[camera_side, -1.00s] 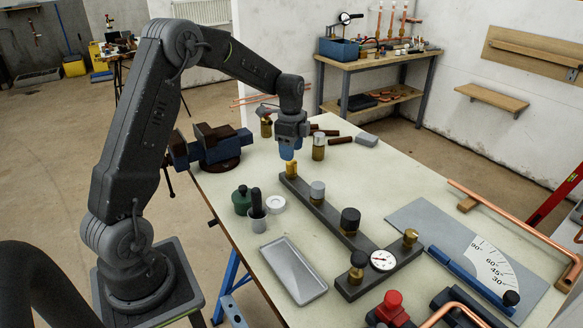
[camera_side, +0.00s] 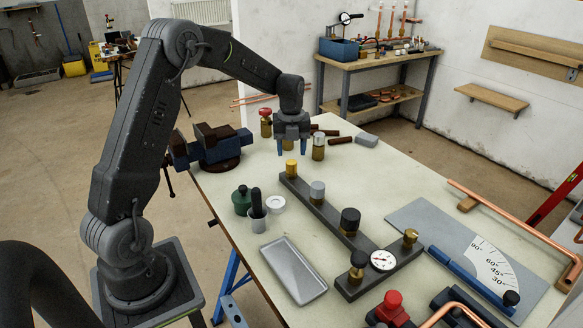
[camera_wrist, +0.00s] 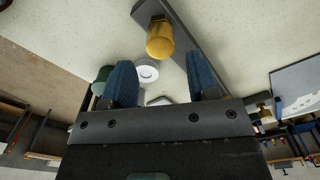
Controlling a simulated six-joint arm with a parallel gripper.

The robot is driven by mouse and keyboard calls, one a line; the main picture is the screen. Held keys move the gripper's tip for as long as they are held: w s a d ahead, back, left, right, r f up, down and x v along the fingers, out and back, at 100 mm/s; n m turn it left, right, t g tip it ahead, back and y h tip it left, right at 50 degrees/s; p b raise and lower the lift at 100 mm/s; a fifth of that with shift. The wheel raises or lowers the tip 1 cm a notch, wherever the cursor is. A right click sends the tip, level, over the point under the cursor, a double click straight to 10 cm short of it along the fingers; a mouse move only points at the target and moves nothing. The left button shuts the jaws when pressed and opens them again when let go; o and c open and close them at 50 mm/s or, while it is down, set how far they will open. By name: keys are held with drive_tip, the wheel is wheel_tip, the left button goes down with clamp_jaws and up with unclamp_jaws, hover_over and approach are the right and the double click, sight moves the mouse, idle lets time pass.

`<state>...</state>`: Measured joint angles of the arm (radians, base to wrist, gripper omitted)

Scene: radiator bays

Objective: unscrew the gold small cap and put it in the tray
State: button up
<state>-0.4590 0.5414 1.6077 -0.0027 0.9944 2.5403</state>
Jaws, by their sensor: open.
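The gold small cap (camera_side: 291,165) stands upright on the far end of the long dark bar of the manifold (camera_side: 333,215). In the wrist view the gold cap (camera_wrist: 160,40) lies just beyond the fingertips, roughly centred between them. My gripper (camera_side: 291,152) is above the cap with its two blue fingers spread apart and nothing held. The fingers also show in the wrist view (camera_wrist: 161,75). The grey tray (camera_side: 318,290) lies at the table's near left edge and looks empty.
A grey cap (camera_side: 317,190) and a black cap (camera_side: 350,218) stand along the same bar, with a gauge (camera_side: 383,260) at its near end. A green jar (camera_side: 242,200), a cup (camera_side: 257,220) and a white ring (camera_side: 275,204) stand left of it. A vise (camera_side: 212,148) is at the left edge.

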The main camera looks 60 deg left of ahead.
sight(291, 162)
drive_tip(key=shift+f, duration=2.5)
drive_tip(key=shift+c, duration=0.2)
